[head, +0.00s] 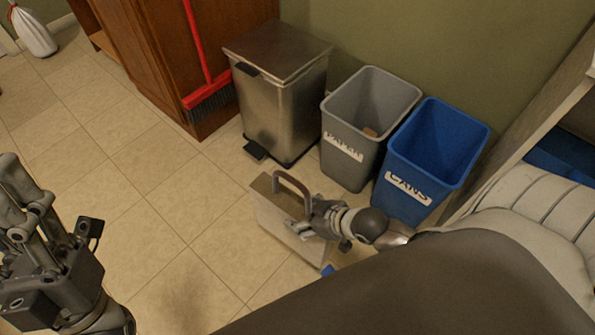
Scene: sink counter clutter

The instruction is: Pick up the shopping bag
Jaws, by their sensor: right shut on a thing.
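The shopping bag (273,208) is a beige, box-shaped bag with a brown looped handle. It is upright near the floor in front of the bins; I cannot tell whether its base touches the tiles. My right gripper (318,218) is shut on the bag at its upper right, by the handle's right end. The gripper hides that part of the handle and bag. My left gripper (62,205) is at the lower left, far from the bag, with its fingers apart and nothing between them.
A steel pedal bin (285,110), a grey bin (350,150) and a blue cans bin (425,160) stand behind the bag. A red broom (207,85) leans on a wooden cabinet (150,45). A white sack (35,35) is far left. Tiled floor (150,190) is clear left of the bag.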

